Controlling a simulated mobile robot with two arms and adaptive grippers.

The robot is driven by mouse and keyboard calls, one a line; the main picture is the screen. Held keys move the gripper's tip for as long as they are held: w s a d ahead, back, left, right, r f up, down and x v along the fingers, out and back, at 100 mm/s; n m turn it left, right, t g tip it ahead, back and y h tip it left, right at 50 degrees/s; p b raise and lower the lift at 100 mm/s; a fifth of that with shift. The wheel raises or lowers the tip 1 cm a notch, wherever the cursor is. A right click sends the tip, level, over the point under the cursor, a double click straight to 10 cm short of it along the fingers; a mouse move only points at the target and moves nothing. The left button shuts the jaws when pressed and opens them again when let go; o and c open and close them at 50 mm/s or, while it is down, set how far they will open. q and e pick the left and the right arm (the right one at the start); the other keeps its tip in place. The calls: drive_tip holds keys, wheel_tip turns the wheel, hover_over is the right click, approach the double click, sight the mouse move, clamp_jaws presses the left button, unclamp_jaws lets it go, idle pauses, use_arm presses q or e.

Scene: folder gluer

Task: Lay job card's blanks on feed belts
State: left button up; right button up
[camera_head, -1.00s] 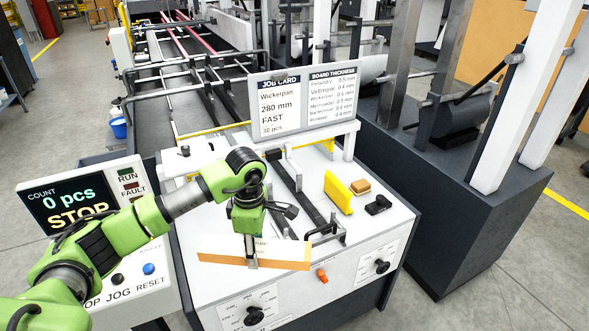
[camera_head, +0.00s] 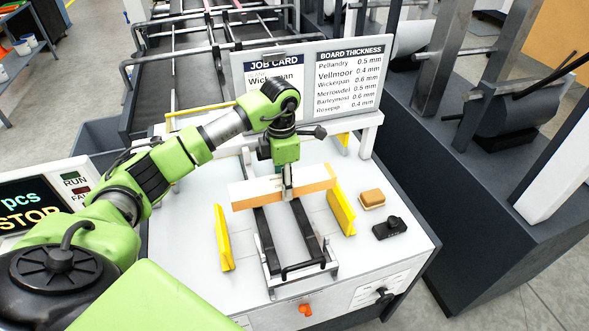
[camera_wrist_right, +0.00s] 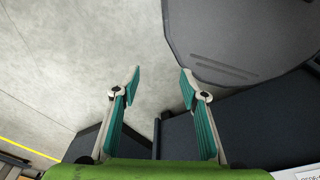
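The blank (camera_head: 250,192), white on one part and orange-brown along the rest, lies across the far part of the two dark feed belts, left belt (camera_head: 268,245) and right belt (camera_head: 305,228). I cannot tell whether it touches them. My left gripper (camera_head: 287,192) points down and is shut on the blank near its middle. The job card (camera_head: 268,92) stands behind, partly hidden by my left arm; "Wickerpan" is partly readable. My right gripper (camera_wrist_right: 160,82) shows only in the right wrist view, open and empty above the floor.
Yellow guides stand left (camera_head: 222,238) and right (camera_head: 341,210) of the belts. An orange-brown block (camera_head: 372,198) and a black device (camera_head: 390,227) lie to the right. The board thickness panel (camera_head: 349,82) is behind. A black bar crosses the belts' near end.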

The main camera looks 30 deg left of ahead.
use_arm(q)
drive_tip(key=shift+s+f+b, duration=0.75)
drive_tip(key=shift+s, duration=0.15)
use_arm(e)
drive_tip(key=s+f+g, duration=0.1)
drive_tip(key=s+f, duration=0.1)
drive_tip(key=s, duration=0.6)
use_arm(q)
drive_tip(key=f+b, duration=0.2)
drive_tip(key=f, duration=0.1)
drive_tip(key=f+b, duration=0.2)
drive_tip(key=f, duration=0.1)
drive_tip(key=f+b, duration=0.2)
drive_tip(key=f, duration=0.1)
drive_tip(key=shift+w+f, duration=0.2)
drive_tip(key=shift+w, duration=0.15)
drive_tip(key=shift+f+b, duration=0.2)
drive_tip(key=shift+b, duration=0.1)
use_arm(e)
drive_tip(key=w+f, duration=0.3)
drive_tip(key=f, duration=0.3)
drive_tip(key=shift+w+d, duration=0.15)
drive_tip(key=shift+w, duration=0.2)
use_arm(q)
drive_tip(key=shift+f+b, duration=0.35)
drive_tip(key=shift+f, duration=0.1)
use_arm(e)
drive_tip(key=shift+f, duration=0.45)
